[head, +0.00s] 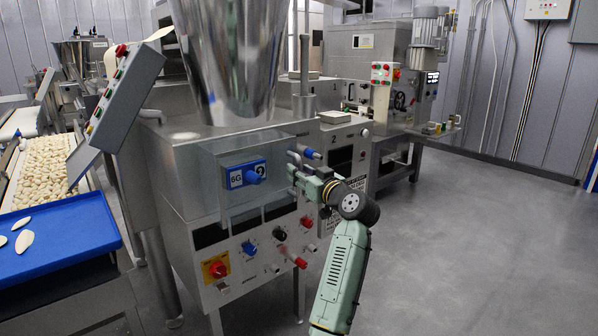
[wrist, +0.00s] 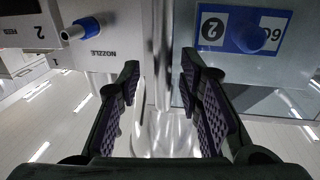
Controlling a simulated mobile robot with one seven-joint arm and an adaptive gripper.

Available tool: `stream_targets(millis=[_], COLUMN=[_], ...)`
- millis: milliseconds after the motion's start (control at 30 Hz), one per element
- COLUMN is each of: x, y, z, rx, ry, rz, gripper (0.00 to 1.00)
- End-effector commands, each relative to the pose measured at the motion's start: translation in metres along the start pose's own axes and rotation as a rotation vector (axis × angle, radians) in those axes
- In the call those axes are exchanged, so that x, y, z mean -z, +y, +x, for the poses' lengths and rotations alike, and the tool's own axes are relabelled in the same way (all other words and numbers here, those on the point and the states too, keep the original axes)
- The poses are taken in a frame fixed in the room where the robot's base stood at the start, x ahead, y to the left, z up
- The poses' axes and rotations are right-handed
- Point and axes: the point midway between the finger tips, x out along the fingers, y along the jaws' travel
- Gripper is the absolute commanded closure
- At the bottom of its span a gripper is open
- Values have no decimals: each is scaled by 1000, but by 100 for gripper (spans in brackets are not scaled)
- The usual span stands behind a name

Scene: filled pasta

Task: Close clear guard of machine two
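The clear guard (head: 208,200) is a see-through panel on the front of the steel machine with the large hopper. It carries a blue-framed label (head: 246,174) marked 2 with a blue knob. In the wrist view the guard (wrist: 225,75) fills the right side, with its label (wrist: 240,30) upside down. My gripper (head: 297,170) is at the guard's right edge. In the wrist view my gripper (wrist: 160,70) is open, its two dark padded fingers on either side of a vertical metallic bar or edge (wrist: 161,50). Gaps show on both sides; contact is not visible.
A blue-tipped nozzle (head: 310,153) sticks out close beside my gripper. Knobs and a red-tipped lever (head: 298,261) project below the guard. A tilted control box (head: 115,100) and a blue tray (head: 60,238) are at left. The floor (head: 470,240) at right is clear.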

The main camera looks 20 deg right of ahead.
Motion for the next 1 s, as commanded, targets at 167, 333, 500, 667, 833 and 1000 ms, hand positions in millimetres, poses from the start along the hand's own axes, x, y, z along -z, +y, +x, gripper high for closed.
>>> stream_targets(millis=[167, 333, 500, 667, 833, 1000], x=[-1, 0, 0, 0, 0, 0], y=[1, 1, 1, 0, 0, 0], z=[-40, -74, -96, -103, -103, -103], rx=[-4, -4, -2, -1, -1, -1], ry=[1, 1, 1, 0, 0, 0], rz=[-1, -1, 1, 1, 1, 1], gripper=[67, 67, 67, 67, 67, 67])
